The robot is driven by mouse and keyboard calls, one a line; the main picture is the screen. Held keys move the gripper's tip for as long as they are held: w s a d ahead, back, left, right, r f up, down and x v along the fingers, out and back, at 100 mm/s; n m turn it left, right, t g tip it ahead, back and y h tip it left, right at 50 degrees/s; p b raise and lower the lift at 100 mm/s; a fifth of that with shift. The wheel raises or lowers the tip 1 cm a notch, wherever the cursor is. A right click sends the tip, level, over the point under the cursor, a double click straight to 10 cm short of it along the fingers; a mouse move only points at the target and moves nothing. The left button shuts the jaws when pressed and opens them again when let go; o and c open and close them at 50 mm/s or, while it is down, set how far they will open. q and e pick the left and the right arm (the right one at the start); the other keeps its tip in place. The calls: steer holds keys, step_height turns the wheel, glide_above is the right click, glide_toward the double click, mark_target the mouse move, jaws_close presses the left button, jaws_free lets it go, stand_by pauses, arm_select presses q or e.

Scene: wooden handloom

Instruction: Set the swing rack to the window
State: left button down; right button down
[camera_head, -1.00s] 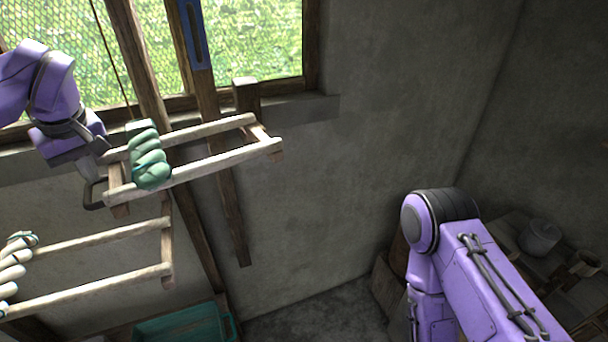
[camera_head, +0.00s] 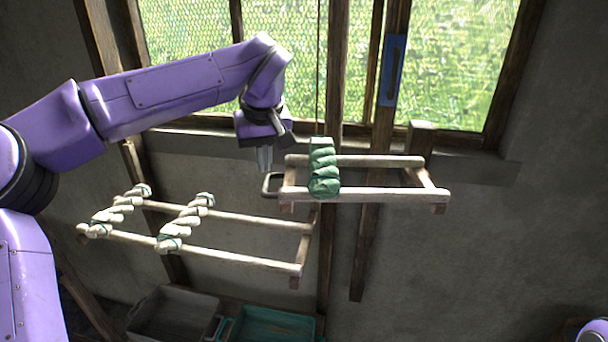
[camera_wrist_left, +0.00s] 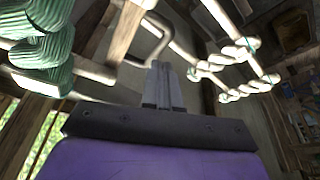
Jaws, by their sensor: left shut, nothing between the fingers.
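The upper swing rack (camera_head: 385,195) is a pale wooden ladder frame standing out in front of the window, with a green yarn skein (camera_head: 323,167) over its rails near the left end. A dark bent handle (camera_head: 270,184) sticks out from that left end; it shows in the left wrist view too (camera_wrist_left: 152,46). My left gripper (camera_head: 264,168) is shut and empty, pointing down just above and beside the handle. Its narrow fingers (camera_wrist_left: 161,68) appear together in the left wrist view. I cannot tell whether they touch the handle. My right gripper is out of view.
A lower rack (camera_head: 230,256) with two cream skeins (camera_head: 184,222) extends left below. A blue plate (camera_head: 392,70) is on the post by the window. Grey (camera_head: 172,313) and teal (camera_head: 265,323) crates sit low. Bare wall lies right.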

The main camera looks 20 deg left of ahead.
arm_select(q)
steer(key=v, duration=0.6)
steer(key=shift+r, duration=0.35)
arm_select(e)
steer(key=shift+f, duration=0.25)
arm_select(q)
steer(key=shift+w+d, duration=0.1)
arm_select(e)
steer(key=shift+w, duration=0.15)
arm_select(q)
steer(key=shift+d, duration=0.1)
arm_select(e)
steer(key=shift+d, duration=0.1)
